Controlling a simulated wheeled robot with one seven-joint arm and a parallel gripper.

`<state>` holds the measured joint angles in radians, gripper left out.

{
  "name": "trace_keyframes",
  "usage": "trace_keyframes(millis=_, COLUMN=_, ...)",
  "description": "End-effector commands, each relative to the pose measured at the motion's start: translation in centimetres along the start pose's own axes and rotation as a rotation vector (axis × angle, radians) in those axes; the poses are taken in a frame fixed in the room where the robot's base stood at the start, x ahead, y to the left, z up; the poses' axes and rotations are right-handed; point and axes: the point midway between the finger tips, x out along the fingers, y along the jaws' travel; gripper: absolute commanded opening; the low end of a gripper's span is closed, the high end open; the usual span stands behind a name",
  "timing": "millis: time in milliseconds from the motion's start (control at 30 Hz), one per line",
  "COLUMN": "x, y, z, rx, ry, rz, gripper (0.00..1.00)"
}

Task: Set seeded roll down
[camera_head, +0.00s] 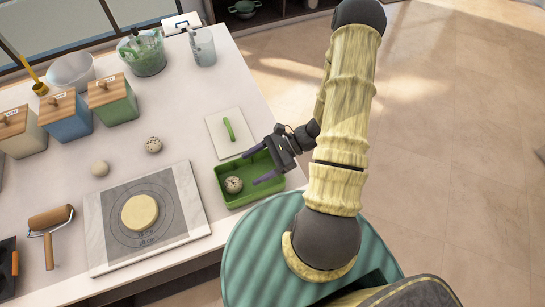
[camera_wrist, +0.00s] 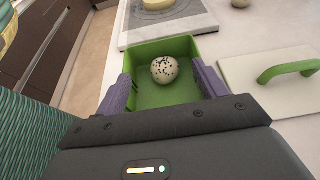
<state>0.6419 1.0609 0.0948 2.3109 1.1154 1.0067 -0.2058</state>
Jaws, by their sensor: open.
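A pale seeded roll with dark specks (camera_head: 234,184) lies inside a green open box (camera_head: 222,167) near the right edge of the counter. It also shows in the wrist view (camera_wrist: 165,69), resting on the box's floor towards the far wall. My gripper (camera_head: 257,166) is over the box with its two purple fingers spread apart. In the wrist view my gripper (camera_wrist: 163,88) has one finger on each side of the roll, with clear gaps, and holds nothing. I cannot tell how high the fingertips are above the box floor.
A white lid with a green handle (camera_head: 229,130) lies behind the box. Another speckled roll (camera_head: 153,145) and a plain ball (camera_head: 101,168) sit on the counter. A marble board (camera_head: 187,205) with dough (camera_head: 140,212) is left of the box. A rolling pin (camera_head: 50,218) lies far left.

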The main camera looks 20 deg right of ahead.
Motion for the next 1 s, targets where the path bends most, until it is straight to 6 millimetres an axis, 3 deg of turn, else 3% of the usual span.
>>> trace_keyframes(millis=200, x=-4.0, y=-0.1, z=-0.2, rx=-0.003, ry=0.002, rz=-0.003, gripper=0.71)
trace_keyframes(millis=333, x=-5.4, y=0.0, z=-0.1, rx=-0.002, ry=0.001, rz=-0.001, gripper=0.71)
trace_keyframes(millis=1000, x=-5.7, y=0.1, z=0.1, rx=-0.006, ry=0.006, rz=0.009, gripper=0.71)
